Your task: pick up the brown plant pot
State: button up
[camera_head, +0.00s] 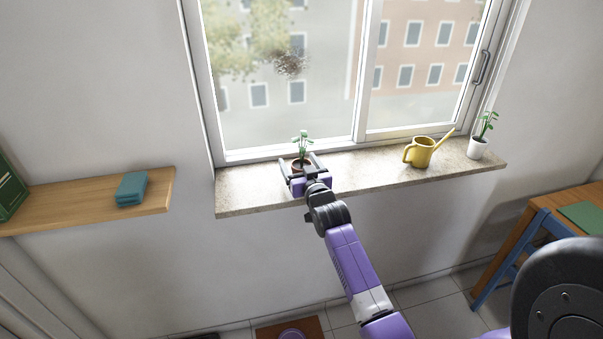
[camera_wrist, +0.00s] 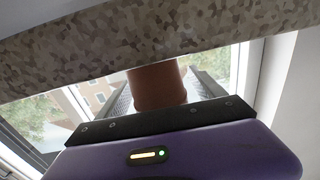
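The brown plant pot (camera_head: 301,166) stands upright on the stone window sill and holds a small green plant. My gripper (camera_head: 297,160) reaches in from the front, with one finger on each side of the pot. In the wrist view, which is upside down, the pot (camera_wrist: 156,88) sits between the two fingers, close to the palm. The fingers are spread wide, with a gap beside the pot.
A yellow watering can (camera_head: 421,153) and a white potted plant (camera_head: 478,147) stand farther right on the sill (camera_head: 370,170). The window is close behind the pot. A wooden shelf (camera_head: 90,205) with folded teal cloths (camera_head: 132,188) is at left. A wooden table (camera_head: 540,215) is at right.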

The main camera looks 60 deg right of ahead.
jog(key=c, duration=1.4)
jog(key=shift+c, duration=0.3)
jog(key=shift+r, duration=0.2)
